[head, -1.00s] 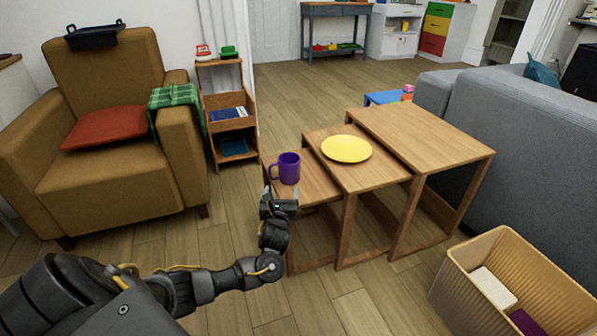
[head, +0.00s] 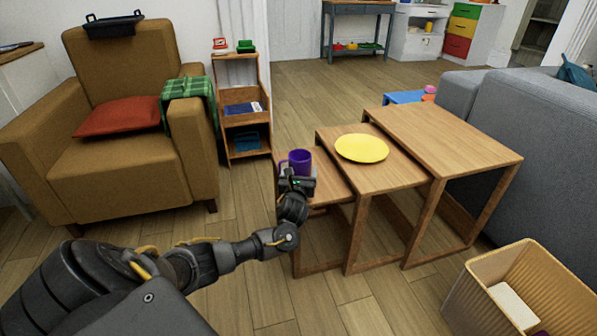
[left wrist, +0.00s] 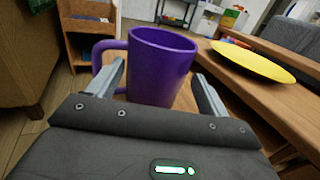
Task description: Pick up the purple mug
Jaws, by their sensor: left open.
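The purple mug (head: 300,160) stands upright on the lowest of the nested wooden tables (head: 334,186). In the left wrist view the mug (left wrist: 160,66) is straight ahead, its handle on the left. My left gripper (head: 297,176) is right in front of it, at about mug height. In the left wrist view the two fingers of the gripper (left wrist: 160,85) are apart, one on each side of the mug's lower body. I cannot tell whether they touch it. The mug's base is partly hidden by the gripper. My right gripper is not in view.
A yellow plate (head: 361,148) lies on the middle table, right of the mug. The tallest table (head: 450,135) is beyond it. A brown armchair (head: 115,170) and a small wooden shelf (head: 242,120) stand left. A ribbed bin (head: 470,290) is front right, near a grey sofa (head: 530,125).

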